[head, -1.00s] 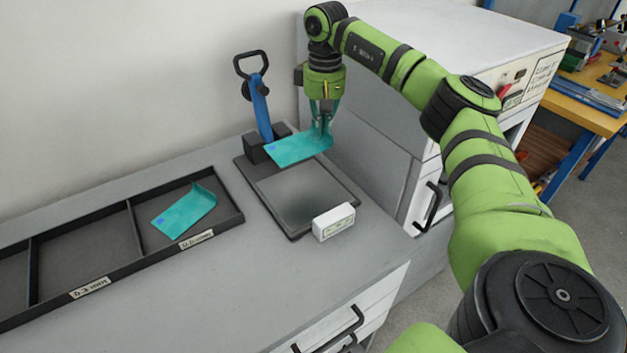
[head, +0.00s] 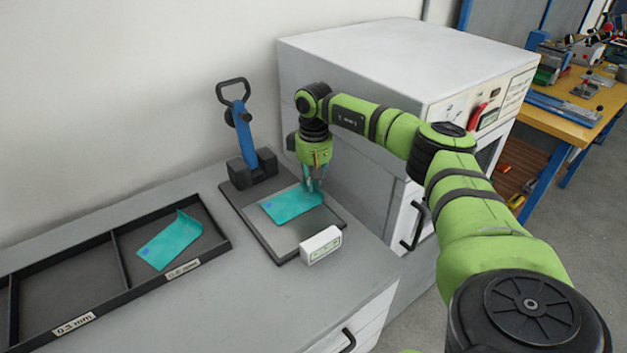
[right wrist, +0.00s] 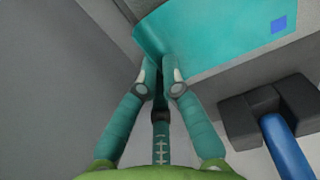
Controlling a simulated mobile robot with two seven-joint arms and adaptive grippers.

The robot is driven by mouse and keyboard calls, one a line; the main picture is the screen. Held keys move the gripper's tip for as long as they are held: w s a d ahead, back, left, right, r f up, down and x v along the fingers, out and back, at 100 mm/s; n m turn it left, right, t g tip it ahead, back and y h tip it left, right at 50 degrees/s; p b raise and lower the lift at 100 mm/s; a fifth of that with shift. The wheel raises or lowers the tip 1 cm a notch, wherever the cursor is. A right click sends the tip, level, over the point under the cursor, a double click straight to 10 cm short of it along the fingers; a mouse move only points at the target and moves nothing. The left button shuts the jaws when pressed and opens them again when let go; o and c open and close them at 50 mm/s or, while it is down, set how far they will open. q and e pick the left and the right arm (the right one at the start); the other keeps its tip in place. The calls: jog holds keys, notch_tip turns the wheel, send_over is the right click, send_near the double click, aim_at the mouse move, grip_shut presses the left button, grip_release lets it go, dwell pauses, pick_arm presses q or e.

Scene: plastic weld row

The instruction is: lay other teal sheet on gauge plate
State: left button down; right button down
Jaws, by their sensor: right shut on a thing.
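A teal sheet (head: 290,206) with a small blue square is over the gauge plate (head: 289,240), low against its surface. Whether it fully touches the plate I cannot tell. My right gripper (head: 313,189) is shut on the sheet's right end. In the right wrist view the gripper (right wrist: 166,75) pinches the edge of the same sheet (right wrist: 220,35). Another teal sheet (head: 170,242), with a curled-up end, lies in the right compartment of the black tray (head: 117,261). My left gripper is not in view.
A blue-handled press (head: 242,140) stands on a black block at the plate's back. A white readout box (head: 321,245) sits at its front right corner. A large white cabinet machine (head: 390,70) is close behind my right arm. The front bench is clear.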

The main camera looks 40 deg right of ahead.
jog(key=c, duration=1.4)
grip_release()
jog(key=shift+f, duration=0.15)
notch_tip(320, 180, up, 12)
jog(key=shift+r+b, duration=0.25)
jog(key=shift+b, duration=0.15)
